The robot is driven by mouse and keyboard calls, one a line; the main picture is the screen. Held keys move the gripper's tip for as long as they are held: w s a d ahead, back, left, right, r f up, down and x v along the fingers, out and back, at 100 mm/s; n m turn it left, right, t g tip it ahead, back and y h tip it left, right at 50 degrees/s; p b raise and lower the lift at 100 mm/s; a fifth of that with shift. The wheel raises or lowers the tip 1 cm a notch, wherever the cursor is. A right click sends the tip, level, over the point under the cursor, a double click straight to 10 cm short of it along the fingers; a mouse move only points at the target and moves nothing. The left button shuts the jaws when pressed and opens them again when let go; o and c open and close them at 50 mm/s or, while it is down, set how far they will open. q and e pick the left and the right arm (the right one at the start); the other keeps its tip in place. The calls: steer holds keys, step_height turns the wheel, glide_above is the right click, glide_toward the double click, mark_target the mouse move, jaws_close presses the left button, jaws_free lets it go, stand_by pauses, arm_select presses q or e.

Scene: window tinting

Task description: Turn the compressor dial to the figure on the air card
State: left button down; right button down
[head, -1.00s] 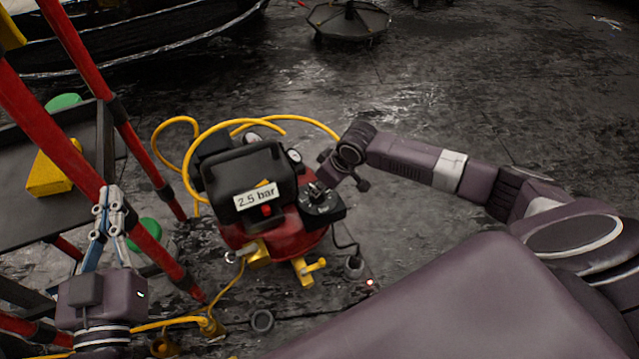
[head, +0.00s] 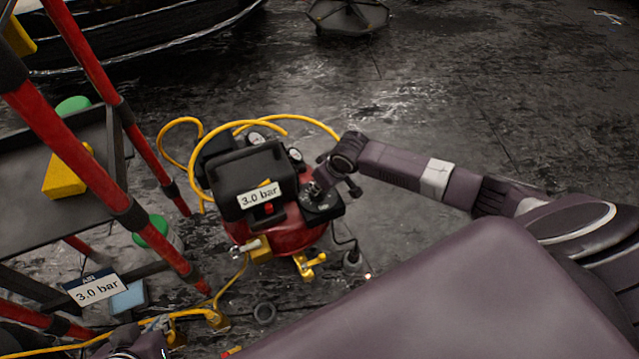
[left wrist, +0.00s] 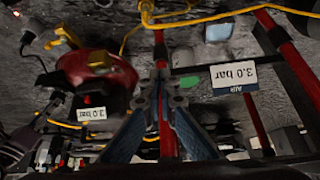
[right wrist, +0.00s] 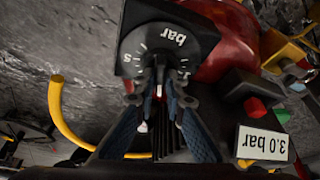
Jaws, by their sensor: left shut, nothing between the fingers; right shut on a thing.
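The red and black compressor (head: 290,237) stands on the floor; its label (head: 261,196) reads 3.0 bar. The air card (head: 97,289) at lower left reads 3.0 bar; it also shows upside down in the left wrist view (left wrist: 234,76). My right gripper (head: 314,190) is at the black dial box on the compressor's right side. In the right wrist view the dial (right wrist: 166,50), marked bar, has its knob between my fingertips (right wrist: 158,88), shut on it. My left gripper (head: 155,325) is low at the bottom edge, shut and empty; its fingers show in the left wrist view (left wrist: 165,85).
A red-legged stand (head: 125,215) with a dark shelf is at the left, holding a yellow block (head: 68,172). A yellow hose (head: 180,122) loops behind the compressor and along the floor. Open floor lies to the right, beyond my right arm.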

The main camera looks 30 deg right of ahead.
steer(key=shift+a+r+m+p, duration=0.1)
steer(key=shift+m+p, duration=0.2)
steer(key=shift+p, duration=0.35)
arm_select(q)
steer(key=shift+s+a+g+p, duration=0.95)
steer(key=shift+s+g, duration=0.55)
steer(key=shift+s, duration=1.85)
arm_select(e)
steer(key=shift+m+h, duration=0.3)
steer(key=shift+m, duration=0.2)
steer(key=shift+m+h+p, duration=0.3)
steer(key=shift+m+p, duration=0.5)
steer(key=shift+p, duration=0.3)
arm_select(q)
steer(key=s+a+x, duration=0.1)
steer(key=x, duration=0.9)
steer(key=shift+s+d+f+g+y, duration=0.2)
steer(key=shift+s+f+g+y, duration=0.15)
steer(key=shift+f, duration=0.2)
arm_select(e)
steer(key=c, duration=2)
jaws_free()
arm_select(q)
steer(key=shift+r, duration=0.1)
arm_select(e)
steer(key=v, duration=1.1)
steer(key=shift+s+a+r, duration=0.2)
steer(key=shift+s+r, duration=0.05)
steer(key=shift+r, duration=0.1)
